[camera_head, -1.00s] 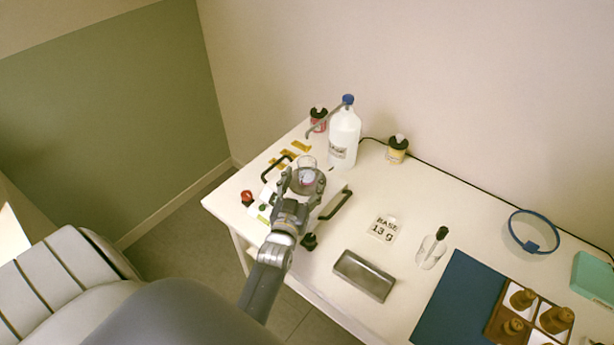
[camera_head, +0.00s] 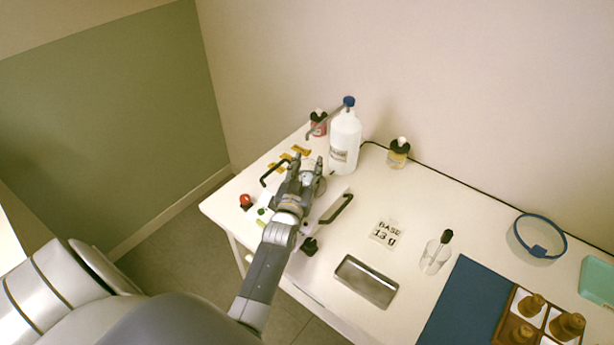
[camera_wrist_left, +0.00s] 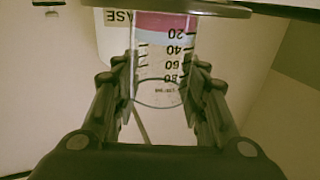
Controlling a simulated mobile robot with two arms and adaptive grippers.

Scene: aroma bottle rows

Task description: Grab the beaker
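The beaker (camera_wrist_left: 160,65) is clear glass with dark graduation marks. In the left wrist view it appears upside down, with pink and pale blue bands near its base. My left gripper (camera_wrist_left: 162,75) has a finger against each side of the beaker, and appears shut on it. In the head view my left gripper (camera_head: 306,172) is at the left part of the table, and its fingers hide most of the beaker. The beaker's base is by a round grey plate (camera_wrist_left: 190,8) in the wrist view. My right gripper is not in view.
A large white bottle (camera_head: 344,145) with a blue cap stands close behind the gripper. Black handles (camera_head: 336,209) flank it. A metal tray (camera_head: 365,281), a BASE 13 g card (camera_head: 387,234) and a glass with a dropper (camera_head: 434,257) stand to the right.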

